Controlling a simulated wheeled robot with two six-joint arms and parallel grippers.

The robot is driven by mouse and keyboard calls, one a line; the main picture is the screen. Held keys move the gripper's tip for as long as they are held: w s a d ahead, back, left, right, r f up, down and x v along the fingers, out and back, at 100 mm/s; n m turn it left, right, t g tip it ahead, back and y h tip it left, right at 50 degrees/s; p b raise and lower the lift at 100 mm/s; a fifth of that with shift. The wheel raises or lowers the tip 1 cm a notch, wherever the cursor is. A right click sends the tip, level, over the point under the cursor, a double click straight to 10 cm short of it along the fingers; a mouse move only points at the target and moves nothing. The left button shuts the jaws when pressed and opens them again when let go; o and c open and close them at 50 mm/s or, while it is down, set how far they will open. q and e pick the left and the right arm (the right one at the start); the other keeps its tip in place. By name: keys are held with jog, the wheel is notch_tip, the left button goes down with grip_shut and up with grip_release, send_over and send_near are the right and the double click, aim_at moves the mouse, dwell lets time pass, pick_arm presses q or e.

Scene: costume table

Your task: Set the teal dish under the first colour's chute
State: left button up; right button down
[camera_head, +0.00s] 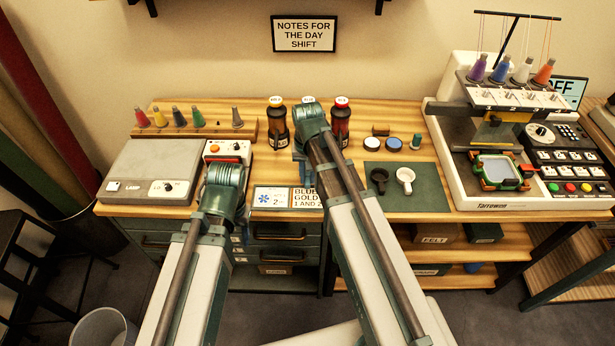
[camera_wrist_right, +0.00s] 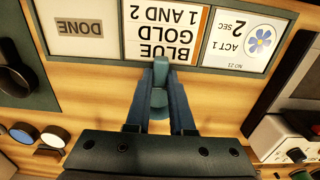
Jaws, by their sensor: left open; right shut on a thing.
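My right gripper (camera_wrist_right: 160,85) is shut on a small blue-teal piece (camera_wrist_right: 159,98), seen in the right wrist view; I cannot tell if it is the teal dish. In the head view, my right gripper (camera_head: 307,165) is in front of three dark bottles: one yellow-topped (camera_head: 277,124), one red-topped (camera_head: 340,124) and a middle one mostly hidden. No chute is clearly seen. A card (camera_wrist_right: 175,35) reads BLUE GOLD 1 AND 2, beside a blue flower card. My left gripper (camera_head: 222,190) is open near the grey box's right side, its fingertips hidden.
A grey lamp box (camera_head: 160,165) is at left, coloured cones (camera_head: 178,117) behind. A green mat (camera_head: 430,185) holds black and white cups. An embroidery machine (camera_head: 500,120) is at right.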

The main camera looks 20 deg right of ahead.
jog(key=shift+w+d+f, duration=0.1)
jog(key=shift+w+d, duration=0.2)
jog(key=shift+w, duration=0.65)
jog(key=shift+w+d, duration=0.25)
jog(key=shift+w, duration=0.75)
jog(key=shift+w+d+f, duration=0.1)
jog(key=shift+w+d, duration=0.2)
jog(key=shift+w, duration=0.65)
jog(key=shift+f+b, duration=0.6)
jog(key=shift+b, duration=0.2)
jog(key=c, duration=0.7)
grip_release()
jog(key=shift+r+p, duration=2.35)
jog(key=shift+f, duration=0.1)
